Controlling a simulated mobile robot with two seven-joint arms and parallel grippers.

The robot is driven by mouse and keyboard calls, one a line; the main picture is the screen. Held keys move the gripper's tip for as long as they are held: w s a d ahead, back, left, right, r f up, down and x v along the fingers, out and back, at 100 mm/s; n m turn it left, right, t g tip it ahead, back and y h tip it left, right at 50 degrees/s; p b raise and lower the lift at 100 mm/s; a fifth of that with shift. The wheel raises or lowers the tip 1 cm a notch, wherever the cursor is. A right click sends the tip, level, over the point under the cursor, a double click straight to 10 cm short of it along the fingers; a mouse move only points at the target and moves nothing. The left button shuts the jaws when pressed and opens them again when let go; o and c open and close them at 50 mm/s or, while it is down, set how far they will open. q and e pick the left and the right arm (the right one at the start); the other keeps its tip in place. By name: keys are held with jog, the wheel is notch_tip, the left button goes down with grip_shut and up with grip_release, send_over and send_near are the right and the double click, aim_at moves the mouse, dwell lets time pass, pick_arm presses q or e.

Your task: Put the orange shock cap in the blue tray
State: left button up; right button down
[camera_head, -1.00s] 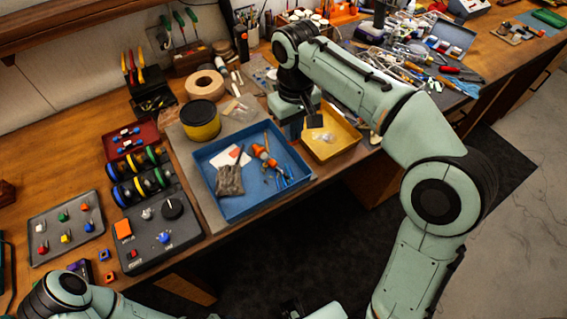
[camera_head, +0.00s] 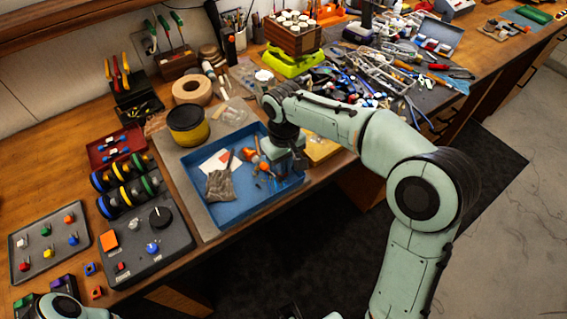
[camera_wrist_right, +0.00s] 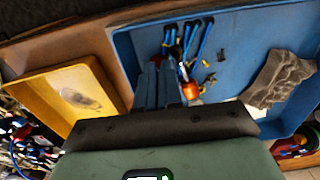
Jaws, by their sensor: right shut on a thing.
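The blue tray (camera_head: 235,208) lies on the bench; its floor and walls also show in the wrist view (camera_wrist_right: 225,40). My right gripper (camera_wrist_right: 162,85) is over the right part of the tray, pointing down. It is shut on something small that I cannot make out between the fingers. Orange pieces (camera_head: 250,156) lie in the tray beside the gripper; one orange part with a pale end (camera_wrist_right: 189,90) shows right by the fingers in the wrist view. I cannot tell whether one is the shock cap. My left gripper is out of view.
A grey bag (camera_head: 221,184), a white-and-red paper and blue-handled tools (camera_wrist_right: 185,38) are also in the tray. A yellow tray (camera_head: 322,150) stands close on the right, with a clear bag (camera_wrist_right: 80,98) inside. A yellow can (camera_head: 187,128) stands behind the blue tray.

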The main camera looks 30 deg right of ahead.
jog(key=shift+f, duration=0.15)
jog(key=c, duration=1.6)
grip_release()
jog(key=shift+r, duration=0.25)
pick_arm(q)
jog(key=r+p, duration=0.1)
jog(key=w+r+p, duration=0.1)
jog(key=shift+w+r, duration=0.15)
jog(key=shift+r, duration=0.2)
pick_arm(e)
notch_tip(320, 180, up, 12)
jog(key=shift+f, duration=0.1)
